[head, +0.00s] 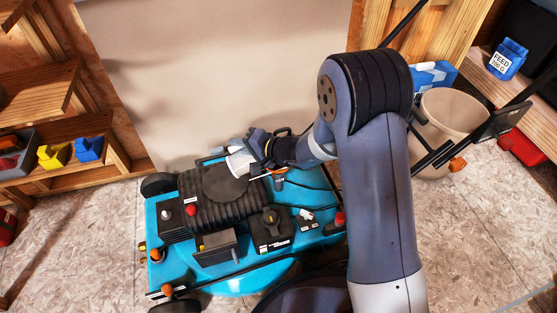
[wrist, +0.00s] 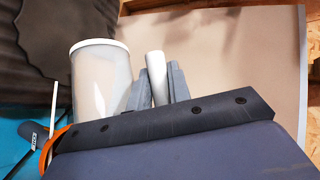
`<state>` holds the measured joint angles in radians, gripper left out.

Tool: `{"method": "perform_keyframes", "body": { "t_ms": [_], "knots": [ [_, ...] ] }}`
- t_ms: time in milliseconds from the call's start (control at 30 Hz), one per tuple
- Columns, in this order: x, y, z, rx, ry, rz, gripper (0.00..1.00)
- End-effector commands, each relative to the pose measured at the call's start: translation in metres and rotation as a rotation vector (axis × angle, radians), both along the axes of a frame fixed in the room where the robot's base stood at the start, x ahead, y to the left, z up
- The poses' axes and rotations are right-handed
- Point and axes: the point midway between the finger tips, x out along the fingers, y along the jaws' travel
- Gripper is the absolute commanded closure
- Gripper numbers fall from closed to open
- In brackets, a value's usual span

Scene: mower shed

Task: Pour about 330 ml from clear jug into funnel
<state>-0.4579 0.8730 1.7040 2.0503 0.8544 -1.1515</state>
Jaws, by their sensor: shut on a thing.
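The clear jug (head: 240,163) looks pale and whitish and is held above the black engine cover of the turquoise mower. In the wrist view the jug (wrist: 98,85) has a white rim, and its pale handle stands between my two fingers. My gripper (head: 257,150) is shut on that handle, and the fingers (wrist: 158,88) show on either side of it. I cannot make out the liquid level. An orange curved edge (wrist: 55,150) shows at lower left in the wrist view, partly hidden by my gripper; it may be the funnel's rim, but I cannot tell.
The turquoise mower (head: 215,282) fills the middle below my arm, with a black engine cover (head: 208,210). A wooden shelf (head: 50,95) stands at left. A beige bucket (head: 455,110) and a blue feed container (head: 508,60) are at right.

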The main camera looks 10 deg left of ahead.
Motion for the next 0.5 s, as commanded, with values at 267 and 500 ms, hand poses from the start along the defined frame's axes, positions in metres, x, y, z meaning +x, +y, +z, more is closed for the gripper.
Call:
{"method": "perform_keyframes", "body": {
  "t_ms": [267,500],
  "knots": [
    [0.0014,-0.0018,0.003,0.016,0.009,-0.002,1.0],
    [0.0027,-0.0038,0.0031,0.029,0.014,-0.001,1.0]
  ]
}}
